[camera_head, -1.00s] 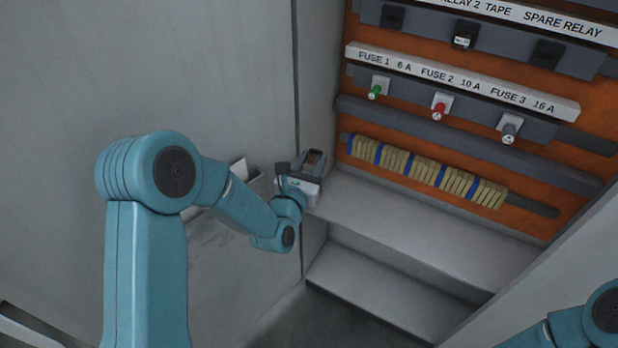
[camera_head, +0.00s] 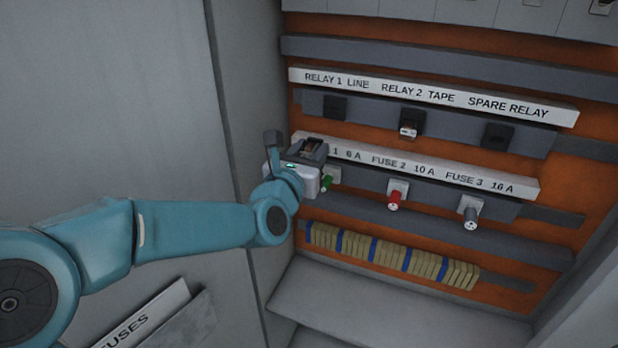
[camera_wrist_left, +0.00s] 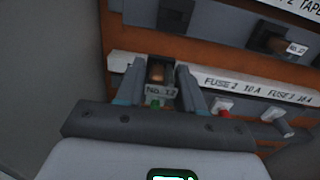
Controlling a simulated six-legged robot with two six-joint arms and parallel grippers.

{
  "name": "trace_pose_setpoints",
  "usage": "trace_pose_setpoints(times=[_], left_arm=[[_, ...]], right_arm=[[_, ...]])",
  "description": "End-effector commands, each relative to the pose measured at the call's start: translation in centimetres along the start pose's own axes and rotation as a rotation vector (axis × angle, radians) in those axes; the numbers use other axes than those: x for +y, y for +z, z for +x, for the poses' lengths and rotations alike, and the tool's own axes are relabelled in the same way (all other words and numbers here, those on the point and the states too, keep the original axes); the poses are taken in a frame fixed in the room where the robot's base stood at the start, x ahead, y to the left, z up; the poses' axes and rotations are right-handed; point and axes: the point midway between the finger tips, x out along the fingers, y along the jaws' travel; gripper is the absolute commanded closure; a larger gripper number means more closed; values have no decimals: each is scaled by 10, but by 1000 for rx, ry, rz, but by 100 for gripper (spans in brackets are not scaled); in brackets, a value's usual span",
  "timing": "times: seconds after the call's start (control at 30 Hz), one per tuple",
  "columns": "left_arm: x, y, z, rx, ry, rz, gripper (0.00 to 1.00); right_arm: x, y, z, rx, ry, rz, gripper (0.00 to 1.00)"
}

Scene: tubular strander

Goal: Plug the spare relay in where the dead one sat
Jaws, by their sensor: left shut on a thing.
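My left gripper (camera_head: 312,150) is shut on a relay (camera_wrist_left: 160,78), a small block with a brownish clear top and a printed label whose number is blurred. In the head view the relay (camera_head: 311,146) shows between the fingers, in front of the fuse strip's left end. The dark relay 1 socket (camera_head: 335,107), under RELAY 1 LINE, looks empty and lies just above the gripper, apart from it. It also shows in the left wrist view (camera_wrist_left: 175,14). A relay sits at relay 2 (camera_head: 409,124). The spare relay socket (camera_head: 498,136) looks empty. My right gripper is out of view.
Below the relay rail are a green fuse (camera_head: 327,184), a red fuse (camera_head: 394,199) and a grey fuse (camera_head: 471,214). A terminal row (camera_head: 390,257) lies lower. The cabinet wall (camera_head: 235,120) is close on the left. A FUSES pocket (camera_head: 145,318) hangs at lower left.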

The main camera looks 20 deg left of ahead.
Motion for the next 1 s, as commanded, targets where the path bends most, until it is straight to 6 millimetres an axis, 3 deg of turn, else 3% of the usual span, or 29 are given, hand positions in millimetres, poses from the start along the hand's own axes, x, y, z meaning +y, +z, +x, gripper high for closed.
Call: trace_pose_setpoints(times=[0.1,0.3,0.67,0.87,1.0], left_arm=[[-2,26,-8,-5,-4,-2,100],[-7,47,-19,-2,-15,-1,100],[-11,48,-20,1,-23,1,100],[-11,45,-20,-2,-23,-1,100],[-11,46,-7,-1,-22,0,100]], right_arm=[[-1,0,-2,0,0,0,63],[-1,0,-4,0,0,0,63],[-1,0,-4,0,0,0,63],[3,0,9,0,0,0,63],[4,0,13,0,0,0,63]])
